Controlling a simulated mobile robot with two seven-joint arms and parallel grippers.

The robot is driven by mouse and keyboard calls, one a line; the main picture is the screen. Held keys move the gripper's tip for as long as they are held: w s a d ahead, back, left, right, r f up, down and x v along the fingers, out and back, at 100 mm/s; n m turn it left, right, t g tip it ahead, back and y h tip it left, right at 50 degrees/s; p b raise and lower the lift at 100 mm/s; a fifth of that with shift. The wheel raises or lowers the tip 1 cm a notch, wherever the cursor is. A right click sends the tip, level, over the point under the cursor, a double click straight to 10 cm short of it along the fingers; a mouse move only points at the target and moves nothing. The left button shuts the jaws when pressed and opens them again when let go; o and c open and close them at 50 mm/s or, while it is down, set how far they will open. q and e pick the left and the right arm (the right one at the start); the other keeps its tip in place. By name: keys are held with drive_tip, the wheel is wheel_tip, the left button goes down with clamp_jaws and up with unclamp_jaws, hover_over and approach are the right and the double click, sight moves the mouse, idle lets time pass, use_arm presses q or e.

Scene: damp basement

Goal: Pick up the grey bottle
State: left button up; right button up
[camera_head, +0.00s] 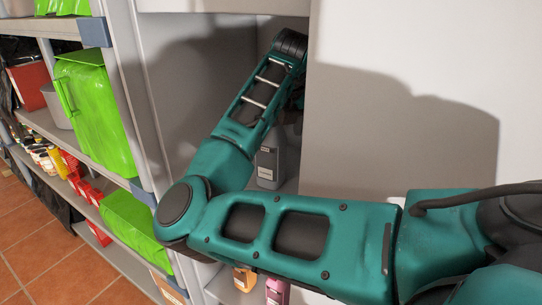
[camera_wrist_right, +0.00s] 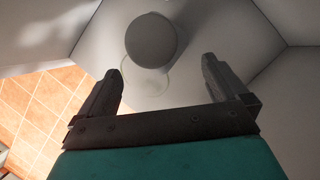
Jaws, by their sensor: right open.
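A grey bottle (camera_head: 269,165) with a pale label stands upright on a shelf inside the pale cabinet in the head view, partly hidden behind my right arm. My right arm reaches into the cabinet above it, and the gripper end is mostly hidden there. In the right wrist view my right gripper (camera_wrist_right: 162,66) is open, with nothing between its fingers. A rounded grey object (camera_wrist_right: 151,41) shows just beyond the fingertips, above a faint ring on a pale surface. I cannot tell whether it is the grey bottle. My left gripper is not in view.
A pale cabinet panel (camera_head: 365,145) stands right of the opening. An orange bottle (camera_head: 244,278) and a pink bottle (camera_head: 277,291) stand on a lower shelf.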

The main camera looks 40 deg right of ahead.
drive_tip(key=w, duration=0.1)
drive_tip(key=w+d, duration=0.1)
drive_tip(key=w, duration=0.1)
drive_tip(key=shift+w+d, duration=0.35)
drive_tip(key=shift+w, duration=0.05)
drive_tip(key=shift+w+f, duration=0.2)
drive_tip(key=shift+f, duration=0.35)
drive_tip(key=shift+c, duration=0.4)
drive_tip(key=shift+s, duration=0.1)
clamp_jaws()
